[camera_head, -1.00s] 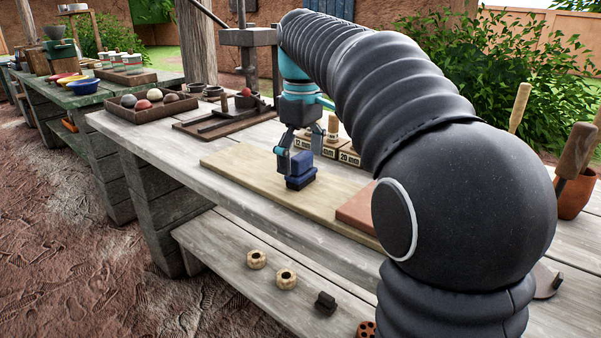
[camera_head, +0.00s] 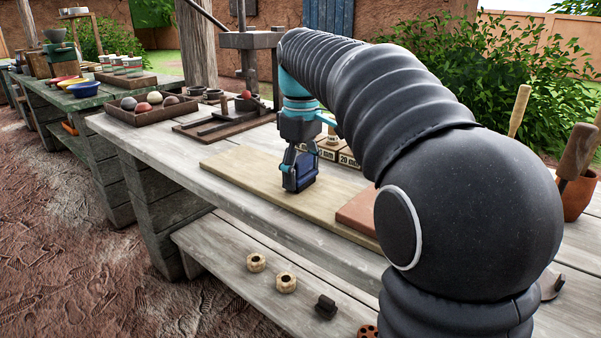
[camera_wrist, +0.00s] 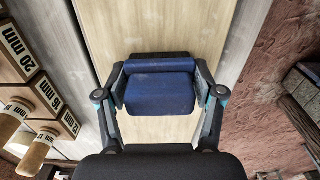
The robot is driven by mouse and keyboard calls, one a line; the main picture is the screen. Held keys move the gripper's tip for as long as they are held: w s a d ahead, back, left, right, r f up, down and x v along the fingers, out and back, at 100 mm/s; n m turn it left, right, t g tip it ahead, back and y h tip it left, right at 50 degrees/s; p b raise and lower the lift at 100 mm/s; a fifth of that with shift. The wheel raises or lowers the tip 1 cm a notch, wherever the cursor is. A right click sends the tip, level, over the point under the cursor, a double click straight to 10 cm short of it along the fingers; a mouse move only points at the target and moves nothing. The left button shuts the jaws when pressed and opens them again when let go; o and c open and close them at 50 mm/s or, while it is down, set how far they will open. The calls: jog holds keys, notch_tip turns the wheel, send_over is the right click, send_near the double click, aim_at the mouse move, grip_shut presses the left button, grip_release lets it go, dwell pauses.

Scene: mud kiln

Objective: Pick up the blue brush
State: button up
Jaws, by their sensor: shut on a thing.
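The blue brush (camera_head: 305,172) is in my gripper (camera_head: 300,184) over the pale wooden board (camera_head: 240,171) on the workbench. In the wrist view the blue brush (camera_wrist: 160,84) fills the space between the two fingers of my gripper (camera_wrist: 160,92), with a finger against each side. The gripper is shut on it. In the head view the brush looks tilted, and a finger hides part of it. I cannot tell whether its lower edge is clear of the board.
Wooden blocks marked in mm (camera_head: 347,156) stand behind the board. A reddish slab (camera_head: 358,214) lies to its right. A tray of balls (camera_head: 152,106) is at the left. The lower shelf holds small cream pieces (camera_head: 286,282) and a dark piece (camera_head: 325,306).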

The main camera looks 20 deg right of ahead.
aim_at(305, 157)
jog(key=shift+r, duration=0.45)
jog(key=r, duration=0.2)
jog(key=r+p, duration=0.1)
jog(key=shift+s+d+r, duration=0.25)
jog(key=shift+d+r, duration=0.1)
jog(key=shift+r, duration=0.05)
jog(key=s+d+r, duration=0.6)
jog(key=s+d, duration=0.1)
jog(key=d, duration=0.1)
jog(key=shift+r, duration=0.15)
jog(key=shift+s, duration=0.1)
